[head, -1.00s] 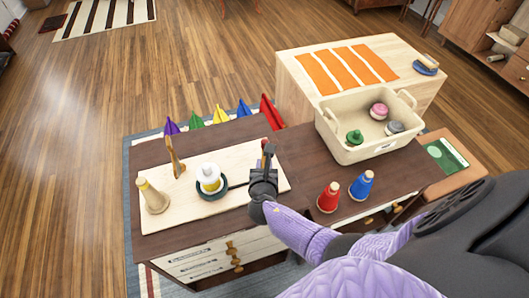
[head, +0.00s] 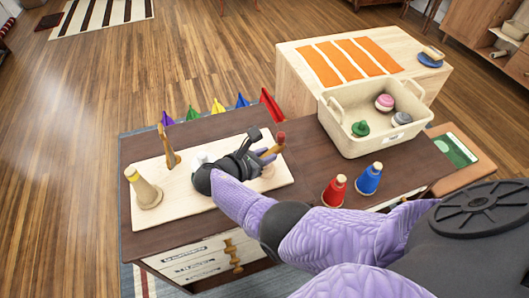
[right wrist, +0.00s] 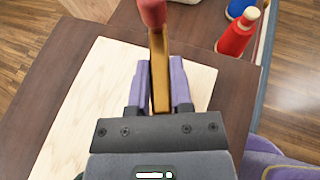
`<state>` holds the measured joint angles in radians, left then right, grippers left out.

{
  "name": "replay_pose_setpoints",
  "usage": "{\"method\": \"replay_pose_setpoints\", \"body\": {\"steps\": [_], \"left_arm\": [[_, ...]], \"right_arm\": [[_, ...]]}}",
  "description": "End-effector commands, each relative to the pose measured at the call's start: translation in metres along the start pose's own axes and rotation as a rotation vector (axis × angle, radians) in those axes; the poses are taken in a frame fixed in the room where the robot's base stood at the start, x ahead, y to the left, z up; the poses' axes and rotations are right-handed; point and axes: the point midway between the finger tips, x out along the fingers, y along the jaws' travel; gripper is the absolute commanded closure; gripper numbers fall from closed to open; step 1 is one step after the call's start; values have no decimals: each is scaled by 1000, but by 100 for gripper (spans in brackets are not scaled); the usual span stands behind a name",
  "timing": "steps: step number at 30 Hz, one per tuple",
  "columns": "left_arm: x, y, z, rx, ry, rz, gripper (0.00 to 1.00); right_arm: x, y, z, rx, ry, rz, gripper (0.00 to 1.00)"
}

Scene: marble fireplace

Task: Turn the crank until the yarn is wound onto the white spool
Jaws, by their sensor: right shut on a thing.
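The crank (head: 272,152), a wooden bar with a red knob (head: 281,138), is at the right part of the pale board (head: 283,185). My right gripper (head: 261,151) is shut on the crank bar. In the right wrist view the bar (right wrist: 160,75) lies between the two fingers, with the red knob (right wrist: 152,12) beyond them. The white spool (head: 200,159) is mostly hidden behind my right gripper and wrist; only a pale bit shows. A cone of cream yarn (head: 147,192) stands at the board's left, near an upright wooden post (head: 170,148). My left gripper is out of view.
A red cone (head: 334,192) and a blue cone (head: 368,180) stand on the dark tabletop right of the board. A cream bin (head: 358,150) with several yarn balls stands behind them. Several coloured pointed pieces (head: 218,107) line the back edge.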

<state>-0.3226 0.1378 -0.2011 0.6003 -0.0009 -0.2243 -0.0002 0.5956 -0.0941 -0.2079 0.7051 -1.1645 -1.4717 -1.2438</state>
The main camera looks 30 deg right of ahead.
Motion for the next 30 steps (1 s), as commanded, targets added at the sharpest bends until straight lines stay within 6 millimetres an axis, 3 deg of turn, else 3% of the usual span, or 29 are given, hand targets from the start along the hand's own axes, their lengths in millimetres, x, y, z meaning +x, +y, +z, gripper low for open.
{"method": "replay_pose_setpoints", "body": {"steps": [21, 22, 24, 27, 30], "left_arm": [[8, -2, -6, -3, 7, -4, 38], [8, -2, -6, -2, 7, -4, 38], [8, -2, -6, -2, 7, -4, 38], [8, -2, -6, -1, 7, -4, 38], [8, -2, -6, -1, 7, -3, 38]], "right_arm": [[1, 0, 1, 29, -2, -67, 100], [1, 0, 1, 29, -2, -67, 72], [1, 0, 1, 29, -2, -67, 57], [0, 0, 1, 29, -2, -67, 38], [0, 0, 1, 28, -1, -67, 38]]}}
